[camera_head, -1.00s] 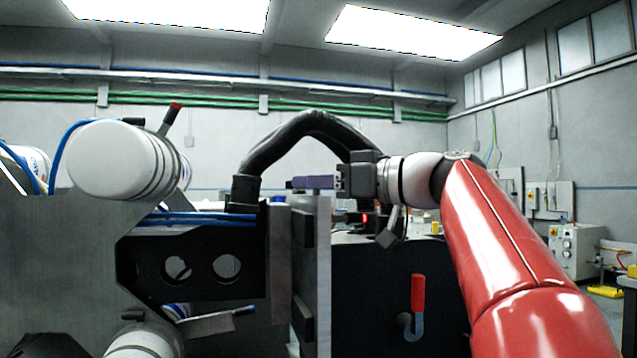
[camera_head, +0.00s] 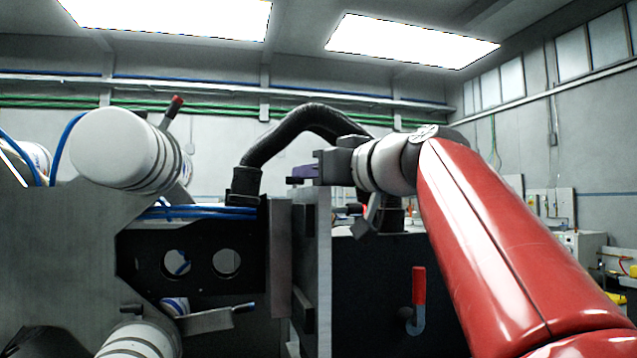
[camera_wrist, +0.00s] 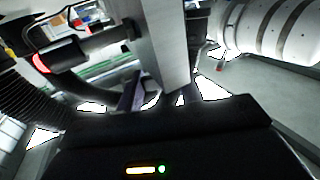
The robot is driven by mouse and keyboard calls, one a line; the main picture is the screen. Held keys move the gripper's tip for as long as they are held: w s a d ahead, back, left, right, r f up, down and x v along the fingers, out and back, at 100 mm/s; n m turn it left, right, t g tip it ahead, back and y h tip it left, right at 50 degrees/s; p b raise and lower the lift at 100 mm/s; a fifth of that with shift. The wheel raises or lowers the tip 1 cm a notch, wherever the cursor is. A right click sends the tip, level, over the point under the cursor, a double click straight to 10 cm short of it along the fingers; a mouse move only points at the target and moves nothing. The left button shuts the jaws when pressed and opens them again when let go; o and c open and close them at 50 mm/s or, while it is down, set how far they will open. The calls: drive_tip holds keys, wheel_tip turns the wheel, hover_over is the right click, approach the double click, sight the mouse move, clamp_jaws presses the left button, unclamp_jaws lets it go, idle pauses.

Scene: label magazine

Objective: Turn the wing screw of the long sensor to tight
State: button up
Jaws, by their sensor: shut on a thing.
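My gripper (camera_head: 304,174) reaches leftward to the top of the upright grey metal plate (camera_head: 319,270). Narrow purple parts show at its front end, just above the plate's top edge. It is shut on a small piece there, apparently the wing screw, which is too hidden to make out. In the wrist view, my dark gripper body fills the bottom, with a purple part (camera_wrist: 131,94) standing up from it beside a pale metal bar. I cannot tell the long sensor apart from the nearby hardware, nor read the screw's angle.
A thick black hose (camera_head: 290,130) arches close behind my gripper. At left are white rollers (camera_head: 112,150), blue cables and a black bracket (camera_head: 190,265) with round holes. A red-handled hook (camera_head: 418,290) hangs on the dark panel below my arm.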

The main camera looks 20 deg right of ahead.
drive_tip(key=m+h+p, duration=0.1)
drive_tip(key=h, duration=0.1)
drive_tip(key=m+t+h, duration=0.1)
drive_tip(key=m+h, duration=0.1)
drive_tip(key=shift+a+r+h+p, duration=0.1)
drive_tip(key=shift+r+h+p, duration=0.1)
drive_tip(key=shift+h+p, duration=0.15)
drive_tip(key=shift+f+m+t+h+p, duration=0.1)
drive_tip(key=shift+m+t+h+p, duration=0.2)
drive_tip(key=shift+m+h+p, duration=0.7)
drive_tip(key=shift+h, duration=0.35)
drive_tip(key=shift+f, duration=0.1)
drive_tip(key=o, duration=1)
